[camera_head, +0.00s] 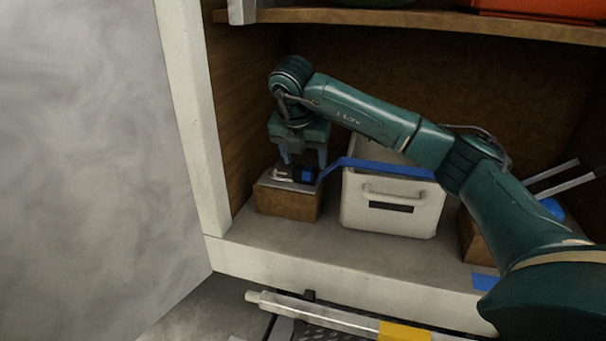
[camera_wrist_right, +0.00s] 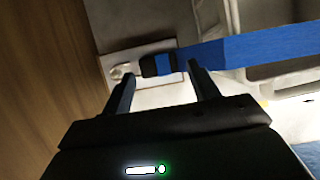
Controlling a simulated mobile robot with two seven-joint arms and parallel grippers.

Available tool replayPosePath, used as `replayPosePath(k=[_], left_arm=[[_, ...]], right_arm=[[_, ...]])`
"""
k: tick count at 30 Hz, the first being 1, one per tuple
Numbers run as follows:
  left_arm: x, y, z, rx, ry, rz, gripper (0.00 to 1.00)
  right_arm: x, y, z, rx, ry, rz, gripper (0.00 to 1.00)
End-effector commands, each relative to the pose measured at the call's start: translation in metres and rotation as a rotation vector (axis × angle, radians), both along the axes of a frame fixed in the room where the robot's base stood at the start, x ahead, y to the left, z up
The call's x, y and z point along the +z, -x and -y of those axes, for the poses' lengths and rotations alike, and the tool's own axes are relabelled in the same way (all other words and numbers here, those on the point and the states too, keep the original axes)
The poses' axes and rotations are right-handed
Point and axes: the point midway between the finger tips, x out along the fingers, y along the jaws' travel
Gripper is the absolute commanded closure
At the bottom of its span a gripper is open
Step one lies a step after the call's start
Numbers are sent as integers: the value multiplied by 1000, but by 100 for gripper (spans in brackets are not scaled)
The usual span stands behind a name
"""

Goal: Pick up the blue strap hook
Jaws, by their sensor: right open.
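The blue strap hook (camera_head: 306,174) lies on top of a small wooden block (camera_head: 287,204) at the left end of the shelf. It has a metal end, a black and blue body and a blue strap (camera_head: 385,168) running right across the white box. My right gripper (camera_head: 303,161) points down over the hook, fingers apart and empty. In the right wrist view the hook (camera_wrist_right: 158,65) shows just beyond and between the open fingertips (camera_wrist_right: 161,74). I cannot tell whether the fingers touch it. My left gripper is not in view.
A white box with a handle (camera_head: 392,218) stands right of the block. The compartment's left wall and white post (camera_head: 190,110) are close by. An upper shelf (camera_head: 420,17) runs above my arm. A white bar with yellow tape (camera_head: 345,317) lies below the front edge.

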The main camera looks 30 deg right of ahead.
Motion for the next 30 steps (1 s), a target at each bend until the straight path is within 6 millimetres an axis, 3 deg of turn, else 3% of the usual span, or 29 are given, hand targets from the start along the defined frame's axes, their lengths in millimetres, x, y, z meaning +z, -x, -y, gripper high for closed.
replayPosePath(k=[7,17,30], left_arm=[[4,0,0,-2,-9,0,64],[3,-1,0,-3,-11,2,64],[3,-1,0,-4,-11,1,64]], right_arm=[[-33,-10,10,-2,0,-3,40],[-40,-12,11,0,-1,-2,41],[-39,-12,11,0,-2,-1,76]])
